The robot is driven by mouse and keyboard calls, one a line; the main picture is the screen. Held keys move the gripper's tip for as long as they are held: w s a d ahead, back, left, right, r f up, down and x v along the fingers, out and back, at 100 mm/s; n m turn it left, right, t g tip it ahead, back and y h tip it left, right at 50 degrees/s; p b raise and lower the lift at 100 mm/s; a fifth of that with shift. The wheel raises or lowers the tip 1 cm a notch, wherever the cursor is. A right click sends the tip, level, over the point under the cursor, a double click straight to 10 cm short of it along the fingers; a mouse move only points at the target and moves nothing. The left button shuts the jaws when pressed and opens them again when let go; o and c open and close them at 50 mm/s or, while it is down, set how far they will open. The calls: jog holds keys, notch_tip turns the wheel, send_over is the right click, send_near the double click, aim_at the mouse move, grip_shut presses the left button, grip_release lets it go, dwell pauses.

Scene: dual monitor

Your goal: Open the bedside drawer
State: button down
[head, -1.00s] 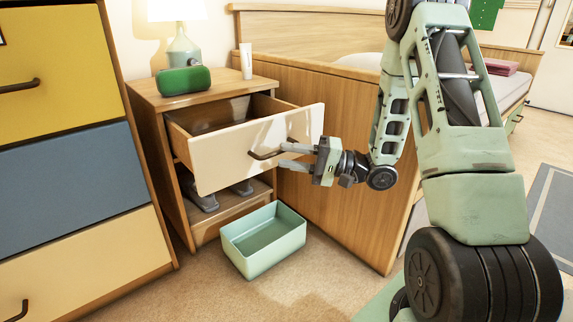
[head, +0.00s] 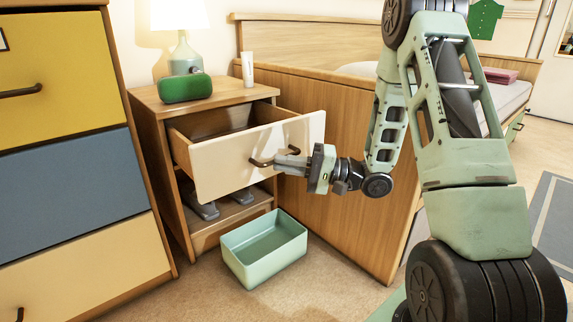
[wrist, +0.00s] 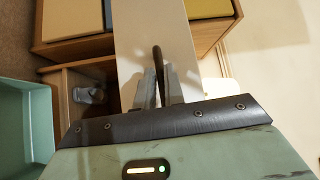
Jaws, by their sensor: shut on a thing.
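The bedside drawer (head: 225,165) has a cream front and stands pulled out of the wooden nightstand (head: 152,130), with its inside showing from above. Its dark curved handle (head: 262,163) is on the front face. My gripper (head: 283,161) is shut on the handle, in front of the drawer. In the wrist view the handle (wrist: 158,72) runs between the two grey fingers (wrist: 160,88), against the pale drawer front (wrist: 135,40). The fingers hide part of the handle.
A mint bin (head: 265,250) sits on the floor below the drawer. Grey shoes (head: 205,210) lie on the lower shelf. A coloured dresser (head: 75,185) is close at left; the bed panel (head: 340,120) is at right.

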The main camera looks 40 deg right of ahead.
jog(key=shift+w+r, duration=0.1)
jog(key=shift+r, duration=0.35)
dwell(0.5)
jog(key=c, duration=1.5)
grip_release()
jog(key=shift+f, duration=0.1)
jog(key=p+v, duration=0.4)
jog(key=v, duration=0.3)
jog(key=shift+d, duration=0.2)
jog(key=shift+f, duration=0.15)
